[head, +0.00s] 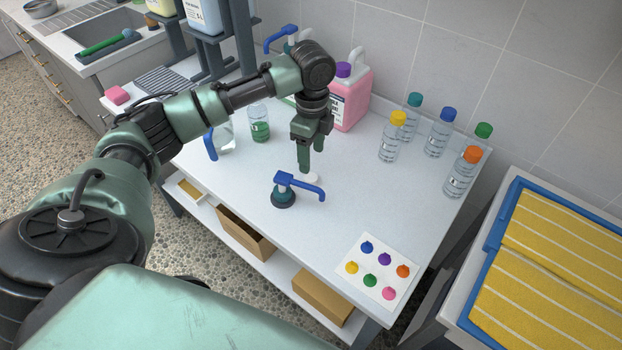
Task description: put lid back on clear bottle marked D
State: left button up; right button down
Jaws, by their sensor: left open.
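A small clear bottle (259,128) with green liquid stands upright to the left of the gripper, with no lid visible on top. Its marking is too small to read. Several clear bottles with coloured caps stand at the back right, among them a yellow-capped bottle (391,140) and an orange-capped bottle (461,172); no letter is legible on them. My right gripper is out of view.
A pink jug (350,95) is behind the gripper, a clear jug (226,138) at left. A colour-dot card (377,270) lies front right. The table's middle right is clear.

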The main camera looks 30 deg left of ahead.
aim_at(311, 177)
pick_arm(q)
jog(key=shift+f, duration=1.35)
notch_tip(311, 177, down, 5)
jog(key=shift+a+f+p, duration=0.1)
jog(key=shift+p, duration=0.3)
grip_shut()
